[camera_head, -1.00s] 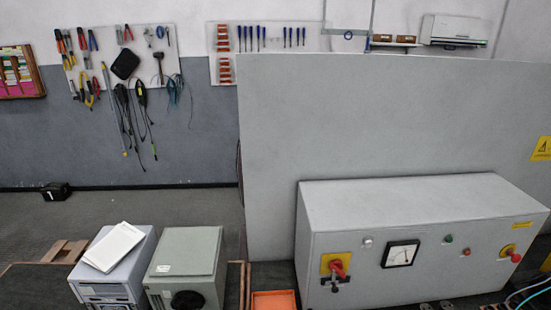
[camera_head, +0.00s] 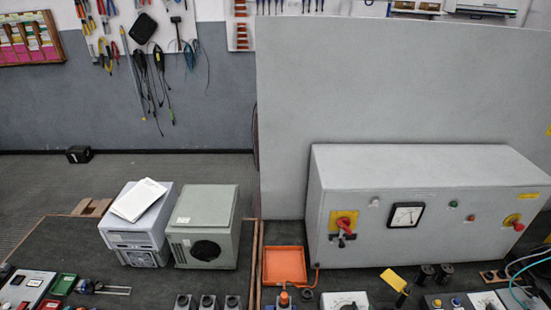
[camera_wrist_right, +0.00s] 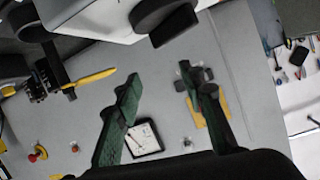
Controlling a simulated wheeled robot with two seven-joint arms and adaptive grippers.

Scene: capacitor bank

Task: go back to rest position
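My right gripper (camera_wrist_right: 159,80) shows only in the right wrist view, with two dark green fingers spread apart and nothing between their tips. The fingers overlap the view of the grey cabinet's front, and the gap between finger and panel cannot be judged. The grey cabinet (camera_head: 440,170) stands at the right in the head view, with a square meter (camera_head: 406,215) and a red and yellow switch (camera_head: 344,226). The meter also shows in the wrist view (camera_wrist_right: 145,138), beside the left finger. A yellow plate (camera_wrist_right: 216,117) is partly behind the right finger. My left gripper is in neither view.
A light grey unit with a white booklet (camera_head: 139,200) and a grey-green box (camera_head: 203,226) stand left of the cabinet. An orange tray (camera_head: 285,265) lies between. Small devices line the front edge. A tall grey panel (camera_head: 390,90) rises behind the cabinet.

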